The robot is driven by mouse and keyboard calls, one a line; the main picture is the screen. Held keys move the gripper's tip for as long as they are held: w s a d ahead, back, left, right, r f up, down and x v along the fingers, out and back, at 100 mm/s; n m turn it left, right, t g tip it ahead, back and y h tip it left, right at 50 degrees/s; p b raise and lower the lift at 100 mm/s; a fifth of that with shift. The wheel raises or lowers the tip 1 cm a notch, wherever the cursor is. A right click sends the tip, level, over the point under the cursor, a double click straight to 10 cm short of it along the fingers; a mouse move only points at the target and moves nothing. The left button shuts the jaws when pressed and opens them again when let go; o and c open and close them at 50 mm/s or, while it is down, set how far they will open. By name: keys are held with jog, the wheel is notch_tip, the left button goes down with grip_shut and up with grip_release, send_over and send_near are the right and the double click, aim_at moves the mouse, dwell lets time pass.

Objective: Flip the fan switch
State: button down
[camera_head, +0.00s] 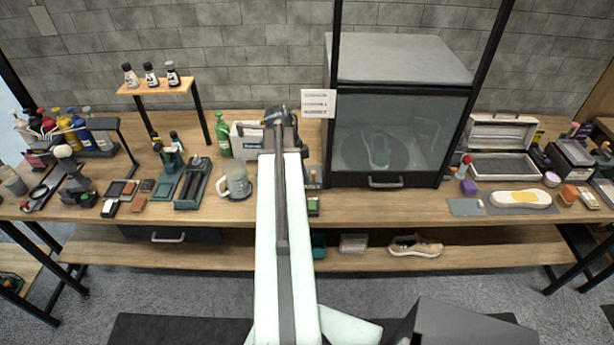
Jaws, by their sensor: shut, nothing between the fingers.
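My arm reaches up the middle of the picture to the bench. My gripper (281,117), dark and small at the arm's far end, is shut and empty, just left of the drying cabinet. The cabinet (395,132) is a grey box with a dark glass front and a handle (385,182); a shoe (377,147) shows dimly behind the glass. A white label (318,103) with several lines is at its left edge. No fan switch can be made out for certain; my gripper and arm cover part of the area beside the cabinet. Whether my gripper touches anything is unclear.
A white box (246,138), a green bottle (223,134) and a clear jug (236,182) stand left of my arm. A small shelf (155,88) holds bottles. An open case (500,133) and a shoe sole (520,199) lie right of the cabinet.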

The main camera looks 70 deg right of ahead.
aim_at(313, 202)
jog(key=shift+p+v, duration=0.4)
jog(key=shift+v, duration=0.8)
jog(key=shift+w+d, duration=0.15)
jog(key=shift+d, duration=0.45)
jog(key=b+x, duration=0.9)
jog(key=w+b+x, duration=0.1)
jog(key=b+x, duration=0.3)
jog(key=shift+s+f, duration=0.15)
jog(key=shift+f, duration=0.35)
jog(key=shift+b, duration=0.3)
jog(key=shift+f, duration=0.1)
